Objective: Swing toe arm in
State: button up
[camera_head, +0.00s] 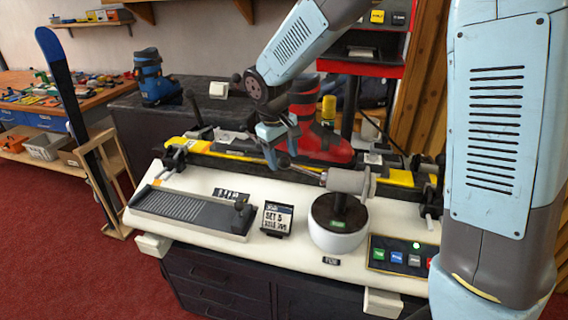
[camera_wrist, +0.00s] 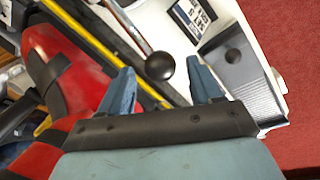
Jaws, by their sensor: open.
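The toe arm is a metal rod with a black ball knob (camera_wrist: 160,66) at its end. In the head view the rod (camera_head: 306,172) runs left from a grey cylinder (camera_head: 346,181) on a round white-and-black base (camera_head: 338,238). My gripper (camera_head: 279,152) is over the bench at the rod's knob end and partly hides it. In the wrist view my gripper (camera_wrist: 163,82) is open, with the knob appearing between the two blue fingertips. Whether a finger touches the knob cannot be told. Nothing is held.
A red boot (camera_head: 318,143) stands close behind my gripper, on a yellow-and-black ski (camera_head: 225,150). A ridged black plate (camera_head: 195,210), a small sign (camera_head: 277,219) and a button panel (camera_head: 397,257) are on the white bench top. A blue boot (camera_head: 155,78) stands further back.

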jog(key=shift+w+d+f, duration=0.1)
jog(key=shift+f, duration=0.75)
jog(key=shift+w+d+f, duration=0.1)
jog(key=shift+f, duration=0.7)
jog(key=shift+c, duration=0.2)
grip_shut()
